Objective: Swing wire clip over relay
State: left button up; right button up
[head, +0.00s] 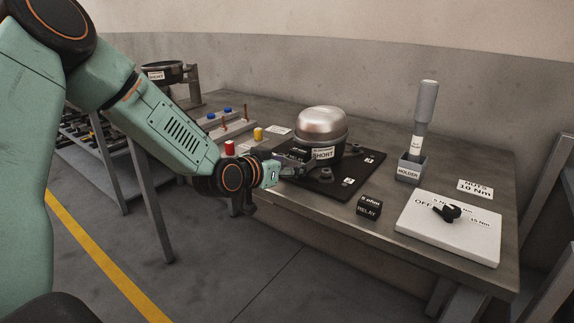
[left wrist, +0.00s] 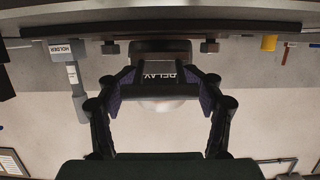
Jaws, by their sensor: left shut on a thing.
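My left gripper (head: 293,167) reaches this side from the left. In the left wrist view, a block lettered RELAY (left wrist: 160,77) sits between the two fingers of my left gripper (left wrist: 162,88), which is shut on it. I cannot pick out the wire clip with certainty. A second relay block (head: 368,207) lies on the table. My right gripper is not in view.
On the table (head: 290,215) stand a grey holder (head: 409,169) with an upright tool (head: 424,115) and a white panel (head: 450,228) with a black knob. Red (head: 229,147) and yellow (head: 258,134) caps stand near my left wrist. Another unit (head: 160,72) is behind.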

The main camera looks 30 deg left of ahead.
pick_arm(q)
jog(key=shift+w+r, duration=0.3)
jog(key=shift+r, duration=0.2)
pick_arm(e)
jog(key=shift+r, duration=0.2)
pick_arm(q)
jog(key=shift+c, duration=0.3)
jog(key=shift+f, duration=0.1)
grip_shut()
jog(key=shift+s+r, duration=0.1)
jog(key=shift+r, duration=0.2)
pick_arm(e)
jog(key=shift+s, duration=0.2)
pick_arm(q)
jog(key=shift+a, duration=0.1)
